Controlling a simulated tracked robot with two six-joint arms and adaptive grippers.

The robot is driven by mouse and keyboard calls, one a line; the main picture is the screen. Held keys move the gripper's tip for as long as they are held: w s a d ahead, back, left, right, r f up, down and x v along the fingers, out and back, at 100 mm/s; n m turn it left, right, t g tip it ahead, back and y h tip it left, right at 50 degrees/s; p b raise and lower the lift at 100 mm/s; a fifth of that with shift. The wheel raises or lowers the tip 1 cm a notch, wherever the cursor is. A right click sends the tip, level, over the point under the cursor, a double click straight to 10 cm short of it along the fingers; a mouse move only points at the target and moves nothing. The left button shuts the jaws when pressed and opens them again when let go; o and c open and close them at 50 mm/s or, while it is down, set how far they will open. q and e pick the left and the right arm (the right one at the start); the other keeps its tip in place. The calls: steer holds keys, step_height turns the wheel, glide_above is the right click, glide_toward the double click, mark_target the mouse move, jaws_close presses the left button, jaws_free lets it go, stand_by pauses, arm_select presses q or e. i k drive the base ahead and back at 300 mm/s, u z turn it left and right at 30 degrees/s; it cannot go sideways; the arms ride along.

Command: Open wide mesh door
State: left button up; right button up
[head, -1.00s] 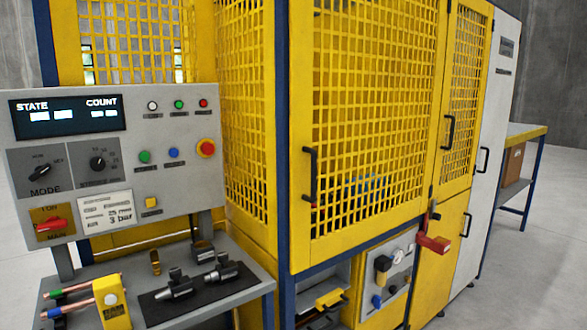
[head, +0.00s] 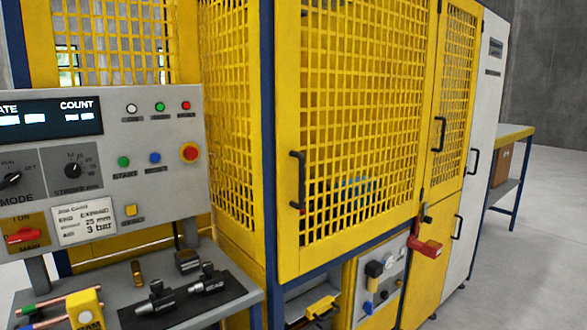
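The wide mesh door (head: 288,262) is a yellow framed door with yellow grid mesh on the front of the machine, right of the control panel. It looks shut in its frame. Its black vertical handle (head: 298,180) is at the door's left edge, at mid to lower height. A narrower yellow mesh door (head: 455,90) with its own black handle (head: 439,134) is to its right. Neither of my grippers shows in the head view.
A grey control panel (head: 110,150) and a shelf with black fixtures (head: 160,300) jut out at the left. A red padlock-like part (head: 425,247) sticks out below the doors. A pneumatic panel (head: 380,275) is under the wide door. Bare floor (head: 540,250) lies at the right.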

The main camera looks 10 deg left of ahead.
mark_target(294, 262)
steer(key=i, duration=0.85)
steer(key=z, duration=0.05)
